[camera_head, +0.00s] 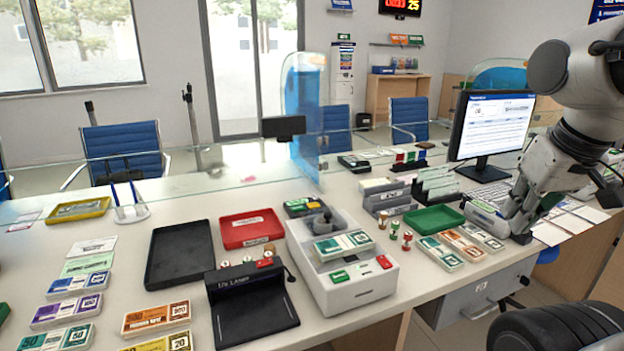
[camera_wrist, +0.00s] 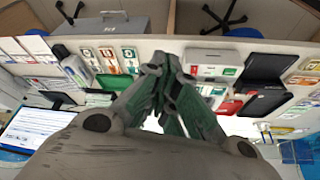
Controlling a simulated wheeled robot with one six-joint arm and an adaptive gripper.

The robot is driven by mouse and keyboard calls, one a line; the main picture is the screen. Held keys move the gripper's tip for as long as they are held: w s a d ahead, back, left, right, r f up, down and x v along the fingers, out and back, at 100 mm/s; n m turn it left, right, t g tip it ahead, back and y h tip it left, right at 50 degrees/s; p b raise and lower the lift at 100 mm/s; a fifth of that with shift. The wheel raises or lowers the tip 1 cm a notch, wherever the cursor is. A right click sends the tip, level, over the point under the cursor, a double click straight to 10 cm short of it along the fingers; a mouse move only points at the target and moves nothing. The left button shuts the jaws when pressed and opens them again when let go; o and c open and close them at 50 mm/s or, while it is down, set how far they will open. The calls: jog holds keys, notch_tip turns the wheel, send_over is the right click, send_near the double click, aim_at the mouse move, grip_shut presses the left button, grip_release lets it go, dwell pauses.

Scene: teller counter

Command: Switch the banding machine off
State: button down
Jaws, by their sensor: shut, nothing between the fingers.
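The banding machine (camera_head: 312,262) is a white box in the middle of the counter. On its front edge are a green button (camera_head: 340,276) and a red button (camera_head: 384,262). A green-and-white banknote bundle (camera_head: 344,245) lies on its top. In the wrist view the machine (camera_wrist: 212,56) shows upside down, right of my fingers. My gripper (camera_head: 520,236) is low over the counter at the right in the head view, well apart from the machine. Its fingers are together and empty in the wrist view (camera_wrist: 160,62).
Small stamps (camera_head: 400,238), banknote bundles (camera_head: 440,253) and a green tray (camera_head: 434,219) stand between the machine and my gripper. A black lamp unit (camera_head: 252,300) sits left of the machine. A glass screen runs behind. A monitor (camera_head: 490,125) stands at the back right.

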jog(key=shift+a, duration=0.1)
jog(key=n+g, duration=0.3)
jog(key=n, duration=1.9)
send_over(375, 263)
jog(key=s, duration=0.2)
notch_tip(375, 263, down, 6)
jog(key=shift+d+f, duration=0.2)
jog(key=shift+d, duration=0.15)
jog(key=f, duration=0.4)
jog(key=w+f, duration=0.1)
jog(key=f, duration=0.9)
jog(key=shift+w+a, duration=0.2)
jog(key=shift+w, duration=0.15)
